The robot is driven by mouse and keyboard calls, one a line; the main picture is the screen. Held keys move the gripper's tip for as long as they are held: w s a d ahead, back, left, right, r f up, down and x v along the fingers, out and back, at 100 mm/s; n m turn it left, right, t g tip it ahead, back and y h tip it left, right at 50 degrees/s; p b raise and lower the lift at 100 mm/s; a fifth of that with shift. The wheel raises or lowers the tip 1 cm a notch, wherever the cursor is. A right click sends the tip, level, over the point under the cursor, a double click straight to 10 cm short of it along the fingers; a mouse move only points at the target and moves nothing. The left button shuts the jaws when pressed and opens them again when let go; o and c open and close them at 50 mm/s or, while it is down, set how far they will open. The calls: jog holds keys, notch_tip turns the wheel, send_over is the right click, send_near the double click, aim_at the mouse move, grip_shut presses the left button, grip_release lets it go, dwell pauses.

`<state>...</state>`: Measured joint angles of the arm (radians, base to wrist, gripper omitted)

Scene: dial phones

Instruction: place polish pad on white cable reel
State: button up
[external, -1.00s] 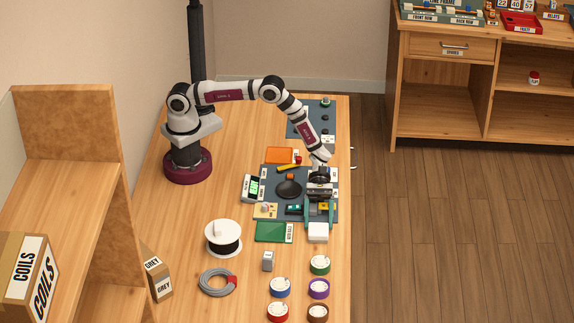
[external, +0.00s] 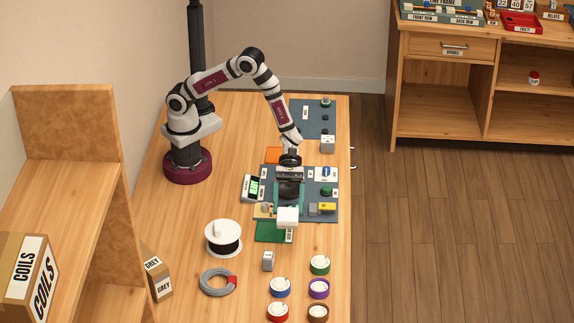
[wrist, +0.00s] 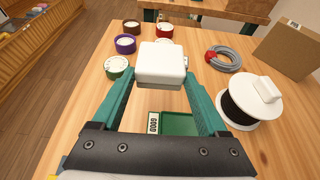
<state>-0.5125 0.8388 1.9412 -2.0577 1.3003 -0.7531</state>
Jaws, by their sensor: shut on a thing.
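My gripper (external: 288,209) is shut on a white rounded block (external: 288,217), holding it between its green fingers. A small white piece (wrist: 267,88) sits on top of the reel. My gripper and block are apart from the reel.
A green tray (external: 268,232) labelled GOOD lies below the held block. A grey cable coil (external: 216,283), a grey block (external: 268,261) and several coloured rolls (external: 280,287) stand nearer the front. A dark mat (external: 333,176) with parts lies behind. Bare table surrounds the reel.

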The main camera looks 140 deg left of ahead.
jog(key=shift+s+d+r, duration=0.15)
jog(key=shift+d+r, duration=0.15)
jog(key=shift+d, duration=0.2)
jog(key=shift+s+d+r, duration=0.15)
jog(key=shift+d+r, duration=0.1)
jog(key=shift+d, duration=0.2)
jog(key=s+d+r+m+g+h, duration=0.2)
jog(key=s+d+r, duration=0.3)
jog(key=s+d, duration=0.35)
jog(key=s+d+r+m+g+h, duration=0.1)
jog(key=s+d+r+m+g, duration=0.15)
jog(key=s+d+r, duration=0.45)
jog(key=w+a+f, duration=0.3)
jog(key=f, duration=0.3)
jog(key=w+a+f, duration=0.3)
jog(key=w+f, duration=0.1)
jog(key=f, duration=0.3)
jog(key=shift+a, duration=0.2)
